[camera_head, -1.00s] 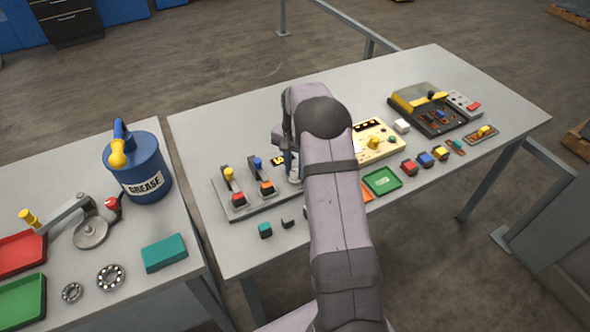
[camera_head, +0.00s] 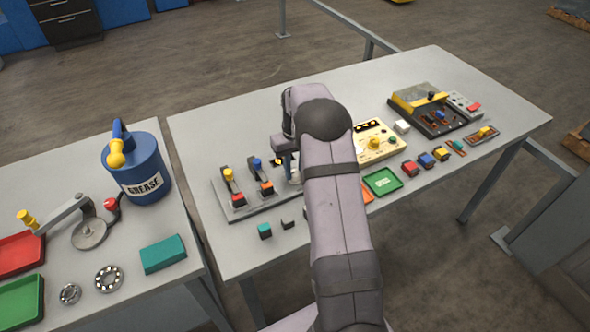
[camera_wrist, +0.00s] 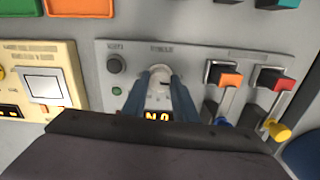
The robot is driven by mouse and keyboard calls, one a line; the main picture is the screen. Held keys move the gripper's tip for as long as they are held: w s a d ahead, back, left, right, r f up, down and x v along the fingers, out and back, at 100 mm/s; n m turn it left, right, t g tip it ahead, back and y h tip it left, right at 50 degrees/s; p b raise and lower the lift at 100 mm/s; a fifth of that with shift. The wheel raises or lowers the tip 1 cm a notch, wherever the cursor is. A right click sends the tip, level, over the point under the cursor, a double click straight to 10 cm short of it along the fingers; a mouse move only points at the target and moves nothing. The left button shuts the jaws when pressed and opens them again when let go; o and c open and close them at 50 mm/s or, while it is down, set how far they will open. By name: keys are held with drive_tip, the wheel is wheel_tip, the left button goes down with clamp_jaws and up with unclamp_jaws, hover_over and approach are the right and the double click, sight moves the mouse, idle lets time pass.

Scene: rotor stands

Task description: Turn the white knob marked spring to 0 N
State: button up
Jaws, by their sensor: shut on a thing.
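The white knob (camera_wrist: 159,76) sits on a grey panel (camera_wrist: 120,52), between the two blue-grey fingers of my gripper (camera_wrist: 160,80) in the wrist view. The fingers are shut on the knob, one at each side. An amber display (camera_wrist: 158,116) glows just below the knob in the wrist view; it seems to show an N and a 0, and my gripper body cuts off its lower edge. The small panel lettering is too blurred to read. In the head view my gripper (camera_head: 289,165) is down at the panel, and my arm hides much of it.
Beside the knob are a dark knob (camera_wrist: 116,65), a green button (camera_wrist: 117,91) and levers with orange (camera_wrist: 230,80) and red (camera_wrist: 277,83) blocks. A cream panel (camera_wrist: 65,70) stands to the left in the wrist view. A blue grease can (camera_head: 140,170) stands on the other table.

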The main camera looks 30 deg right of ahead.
sight(295, 172)
drive_tip(key=shift+r+n, duration=0.1)
drive_tip(key=shift+n, duration=0.5)
drive_tip(key=o, duration=1.1)
drive_tip(key=shift+c, duration=0.2)
drive_tip(key=shift+r+b, duration=1.1)
drive_tip(key=shift+r, duration=2.55)
